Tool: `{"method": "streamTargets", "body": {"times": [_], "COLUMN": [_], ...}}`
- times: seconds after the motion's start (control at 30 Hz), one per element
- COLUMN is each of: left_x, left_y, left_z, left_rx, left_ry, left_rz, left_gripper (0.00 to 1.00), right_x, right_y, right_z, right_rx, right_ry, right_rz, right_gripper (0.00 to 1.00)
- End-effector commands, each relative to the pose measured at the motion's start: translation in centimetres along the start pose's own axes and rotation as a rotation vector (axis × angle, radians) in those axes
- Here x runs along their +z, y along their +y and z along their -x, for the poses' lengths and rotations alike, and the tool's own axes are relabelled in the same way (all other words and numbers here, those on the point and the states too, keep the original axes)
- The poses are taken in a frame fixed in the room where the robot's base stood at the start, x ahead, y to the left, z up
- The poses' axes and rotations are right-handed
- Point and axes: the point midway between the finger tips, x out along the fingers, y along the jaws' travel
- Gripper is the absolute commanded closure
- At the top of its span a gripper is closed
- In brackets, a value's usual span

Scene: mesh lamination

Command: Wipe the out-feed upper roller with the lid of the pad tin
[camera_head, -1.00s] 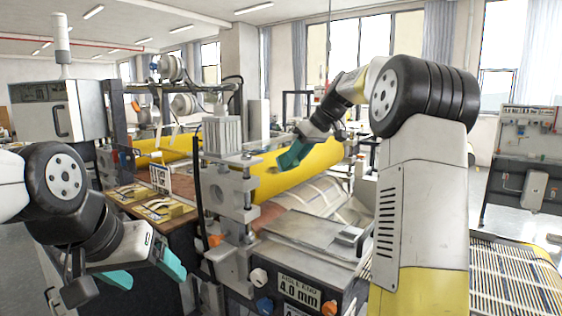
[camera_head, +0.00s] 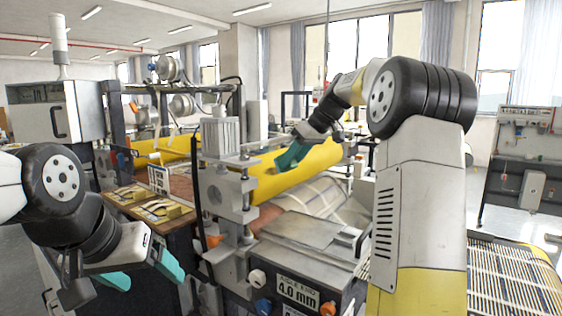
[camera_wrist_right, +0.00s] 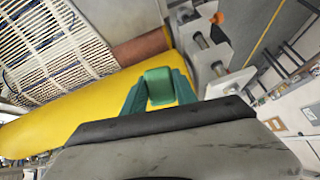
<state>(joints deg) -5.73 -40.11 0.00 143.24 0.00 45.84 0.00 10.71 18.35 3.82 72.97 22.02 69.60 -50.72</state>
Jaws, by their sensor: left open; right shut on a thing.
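The yellow out-feed upper roller (camera_head: 312,170) lies across the machine and also fills the left of the right wrist view (camera_wrist_right: 60,122). My right gripper (camera_head: 290,157) is at the roller's near part, pointing down at its upper surface. Its green fingers (camera_wrist_right: 158,88) are shut in front of the roller in the right wrist view. My left gripper (camera_head: 145,275) is open and empty at the lower left, away from the roller.
A grey roller bearing post (camera_head: 226,190) stands just left of the roller's near end. A metal plate (camera_head: 300,228) and a panel marked 4.0 mm (camera_head: 297,291) lie in front. A wooden bench (camera_head: 140,205) with yellow blocks is left. A slatted conveyor (camera_head: 510,280) is right.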

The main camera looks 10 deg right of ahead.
Motion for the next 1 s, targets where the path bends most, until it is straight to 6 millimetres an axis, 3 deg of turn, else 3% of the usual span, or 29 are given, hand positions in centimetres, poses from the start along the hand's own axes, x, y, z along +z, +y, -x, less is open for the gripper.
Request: {"method": "streamTargets", "body": {"times": [0.4,1.0], "left_x": [0.0,0.0], "left_y": [0.0,0.0], "left_z": [0.0,0.0], "left_rx": [0.000,0.000], "left_ry": [0.000,0.000], "left_rz": [0.000,0.000], "left_gripper": [0.22,0.22], "right_x": [-1.7,-2.0], "right_y": [-0.1,-0.1], "right_z": [-4.1,-4.8], "right_rx": [-0.002,-0.001], "right_ry": [0.001,0.002], "right_rz": [0.001,0.000], "right_gripper": [1.00,1.00]}}
